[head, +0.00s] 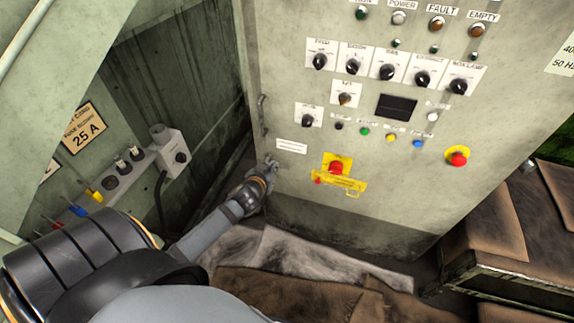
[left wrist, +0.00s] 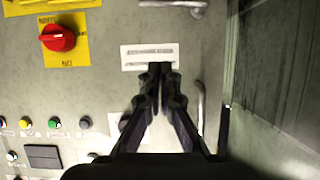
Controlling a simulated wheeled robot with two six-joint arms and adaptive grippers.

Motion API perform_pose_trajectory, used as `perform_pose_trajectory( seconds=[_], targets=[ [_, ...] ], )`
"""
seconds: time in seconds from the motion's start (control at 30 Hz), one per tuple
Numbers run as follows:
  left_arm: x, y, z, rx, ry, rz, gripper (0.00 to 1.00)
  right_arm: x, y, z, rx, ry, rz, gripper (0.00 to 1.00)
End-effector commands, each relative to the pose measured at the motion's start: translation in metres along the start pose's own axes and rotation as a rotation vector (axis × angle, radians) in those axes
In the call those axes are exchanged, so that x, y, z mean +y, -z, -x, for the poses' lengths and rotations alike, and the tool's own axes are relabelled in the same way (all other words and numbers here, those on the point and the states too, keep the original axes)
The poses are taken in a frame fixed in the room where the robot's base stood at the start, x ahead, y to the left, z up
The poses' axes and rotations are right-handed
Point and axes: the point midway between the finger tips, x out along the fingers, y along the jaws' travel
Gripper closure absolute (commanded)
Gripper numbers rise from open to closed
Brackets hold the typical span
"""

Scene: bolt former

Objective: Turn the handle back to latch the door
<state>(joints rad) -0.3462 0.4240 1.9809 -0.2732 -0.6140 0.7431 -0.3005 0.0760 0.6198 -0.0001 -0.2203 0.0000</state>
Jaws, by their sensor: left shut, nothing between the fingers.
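The grey door (head: 300,225) carries the control panel, and its left edge runs down beside a dark recess. An upright metal handle (head: 262,115) sits near that edge; it also shows in the left wrist view (left wrist: 201,105), right of the fingers. A second handle (left wrist: 172,4) lies sideways at the top of the left wrist view, cut by the frame edge. My left gripper (head: 270,163) is shut and empty in front of the door's lower left edge. Its fingertips (left wrist: 160,68) overlap the white label's lower edge and appear apart from both handles. My right gripper is not in view.
A red rotary switch (head: 336,168) on a yellow plate and a red emergency button (head: 458,155) stand out from the panel. A grey socket box (head: 172,152) projects at the left. Brown-covered boxes (head: 485,215) stand at the right. Cloths cover the floor below.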

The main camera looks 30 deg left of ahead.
Motion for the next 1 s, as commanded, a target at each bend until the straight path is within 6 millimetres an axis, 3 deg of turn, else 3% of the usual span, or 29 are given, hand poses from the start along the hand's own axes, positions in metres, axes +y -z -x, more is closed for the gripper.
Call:
perform_pose_trajectory(
  seconds=[0.27, 0.7, 0.8, 1.0],
  targets=[
    [-0.001, -0.001, -0.011, -0.001, 0.001, 0.001, 1.00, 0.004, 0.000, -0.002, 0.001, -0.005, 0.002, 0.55],
    [0.000, -0.001, -0.103, 0.000, 0.000, 0.003, 1.00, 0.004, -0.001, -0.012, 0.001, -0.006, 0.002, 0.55],
    [0.000, -0.020, -0.106, -0.004, 0.000, 0.000, 1.00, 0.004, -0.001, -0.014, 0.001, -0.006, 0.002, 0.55],
    [0.000, -0.037, -0.110, -0.002, 0.000, 0.000, 1.00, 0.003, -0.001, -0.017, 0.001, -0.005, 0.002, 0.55]
  ],
)
